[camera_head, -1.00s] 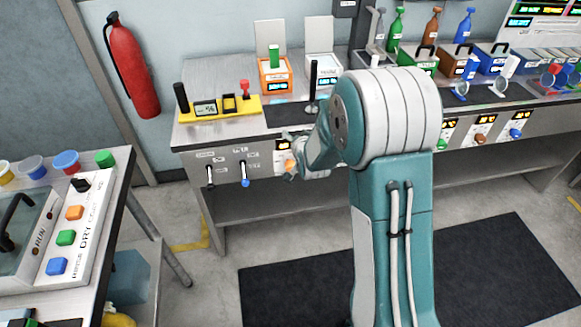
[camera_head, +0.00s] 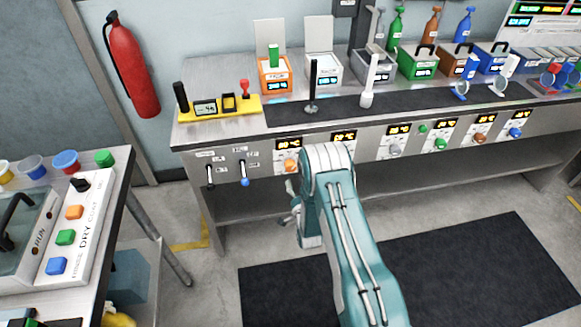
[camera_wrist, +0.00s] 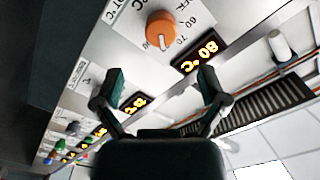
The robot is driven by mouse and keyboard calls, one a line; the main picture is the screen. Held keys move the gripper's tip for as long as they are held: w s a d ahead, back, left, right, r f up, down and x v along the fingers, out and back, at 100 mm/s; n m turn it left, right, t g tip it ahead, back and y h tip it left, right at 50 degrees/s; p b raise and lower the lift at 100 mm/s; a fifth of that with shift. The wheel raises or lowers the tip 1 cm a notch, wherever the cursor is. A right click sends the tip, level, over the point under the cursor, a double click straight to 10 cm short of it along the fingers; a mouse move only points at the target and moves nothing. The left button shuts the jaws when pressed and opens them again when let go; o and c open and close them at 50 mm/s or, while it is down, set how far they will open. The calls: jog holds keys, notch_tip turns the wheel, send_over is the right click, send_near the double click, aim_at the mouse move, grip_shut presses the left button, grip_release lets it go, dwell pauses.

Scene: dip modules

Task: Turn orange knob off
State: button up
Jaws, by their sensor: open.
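The orange knob (camera_head: 290,166) is on the front panel of the far bench, below a small lit display. In the wrist view the orange knob (camera_wrist: 161,28) is at the top centre, with a printed scale around it and a white pointer mark towards the lower edge of the picture. The display (camera_wrist: 201,55) beside it reads about 80 °C. My gripper (camera_wrist: 163,82) is open and empty, its two fingers spread in front of the panel and apart from the knob. In the head view my gripper (camera_head: 289,204) is below the knob, partly hidden by my arm.
Other knobs, such as a grey one (camera_head: 395,150) and a green one (camera_head: 440,144), line the panel to the right. A black lever (camera_head: 210,175) and a blue-tipped lever (camera_head: 244,174) are to the left. Open floor lies under the bench.

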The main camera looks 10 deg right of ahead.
aim_at(291, 169)
jog(key=w, duration=1)
jog(key=c, duration=1.1)
